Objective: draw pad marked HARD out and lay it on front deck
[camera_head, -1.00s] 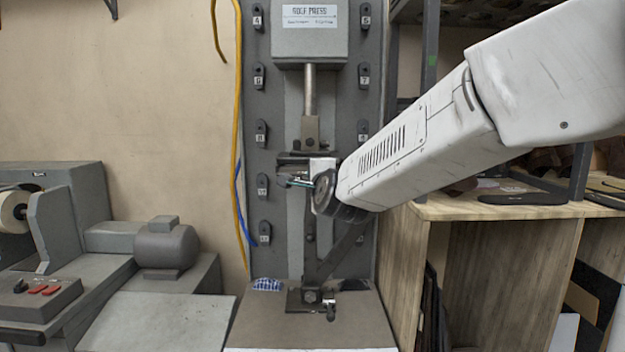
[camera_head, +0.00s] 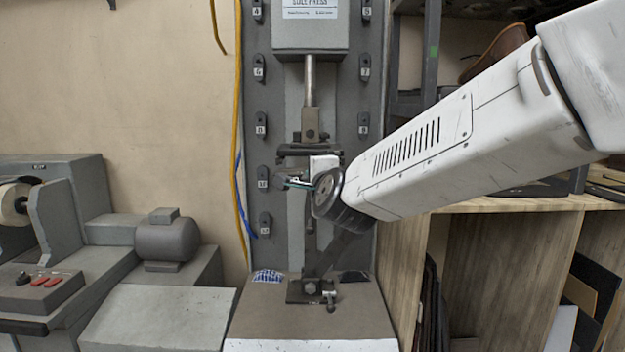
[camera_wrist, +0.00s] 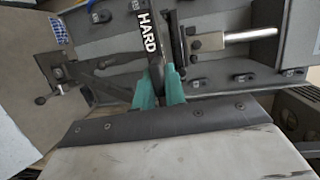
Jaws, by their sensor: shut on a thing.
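The dark pad marked HARD (camera_wrist: 147,22) stands up between the teal fingers of my gripper (camera_wrist: 159,90) in the wrist view, its white lettering readable. My gripper (camera_head: 300,183) is shut on it. In the head view the gripper is in front of the press column, a little below the dark upper plate (camera_head: 309,150) of the ram. Most of the pad is hard to make out there. The front deck (camera_head: 300,326) is the flat brown-grey surface at the press base, below the gripper.
On the deck's back are a bracket with a clamp knob (camera_head: 311,289), a blue-and-white patterned patch (camera_head: 267,277) and a small dark piece (camera_head: 354,277). The deck's front part is bare. A grey motor (camera_head: 167,243) stands left; a wooden shelf unit (camera_head: 510,205) stands right.

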